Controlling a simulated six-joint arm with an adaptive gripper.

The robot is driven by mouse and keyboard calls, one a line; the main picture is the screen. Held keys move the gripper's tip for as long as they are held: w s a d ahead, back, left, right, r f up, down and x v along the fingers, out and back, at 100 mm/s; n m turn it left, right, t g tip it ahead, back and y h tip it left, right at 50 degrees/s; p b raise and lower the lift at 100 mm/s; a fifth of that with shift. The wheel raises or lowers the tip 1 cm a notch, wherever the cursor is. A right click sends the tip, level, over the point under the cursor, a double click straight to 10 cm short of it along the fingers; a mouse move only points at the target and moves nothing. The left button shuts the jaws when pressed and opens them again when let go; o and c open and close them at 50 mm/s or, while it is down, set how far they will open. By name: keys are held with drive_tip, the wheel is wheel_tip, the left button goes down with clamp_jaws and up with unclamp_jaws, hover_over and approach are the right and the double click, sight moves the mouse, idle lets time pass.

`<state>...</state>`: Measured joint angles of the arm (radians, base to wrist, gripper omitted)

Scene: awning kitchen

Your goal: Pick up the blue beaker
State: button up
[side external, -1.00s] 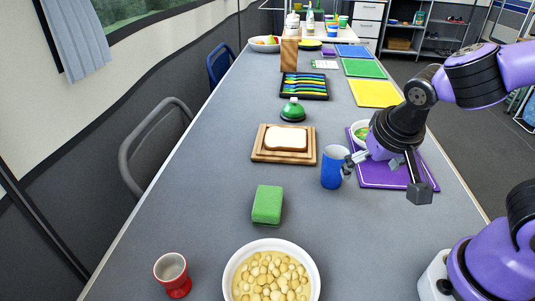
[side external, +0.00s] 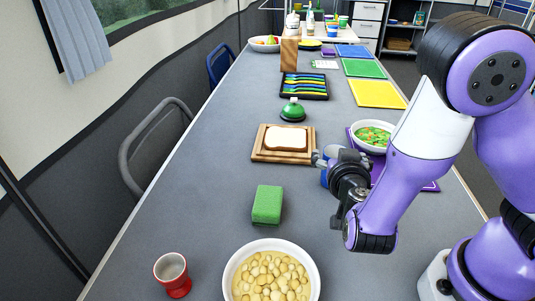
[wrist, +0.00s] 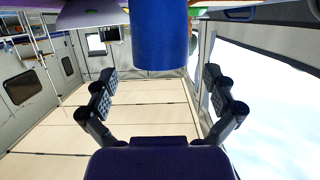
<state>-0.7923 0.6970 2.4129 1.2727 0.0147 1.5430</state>
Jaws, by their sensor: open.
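The blue beaker (side external: 324,180) stands on the grey table to the right of the bread board, mostly hidden behind my gripper (side external: 322,160) in the side view. In the wrist view, the beaker (wrist: 160,35) shows at the top centre. My gripper (wrist: 160,88) is open there, with one finger on each side of the picture and the beaker in line with the gap between them. The fingers hold nothing.
A wooden board (side external: 270,156) with bread (side external: 286,138) lies just left of the beaker. A green sponge (side external: 267,204), a bowl of yellow pieces (side external: 230,266) and a red cup (side external: 172,275) are nearer the camera.

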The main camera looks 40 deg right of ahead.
sight(335, 149)
drive_tip(key=x, duration=0.5)
drive_tip(key=shift+w+f, duration=0.1)
drive_tip(key=shift+f, duration=0.15)
drive_tip(key=c, duration=1.2)
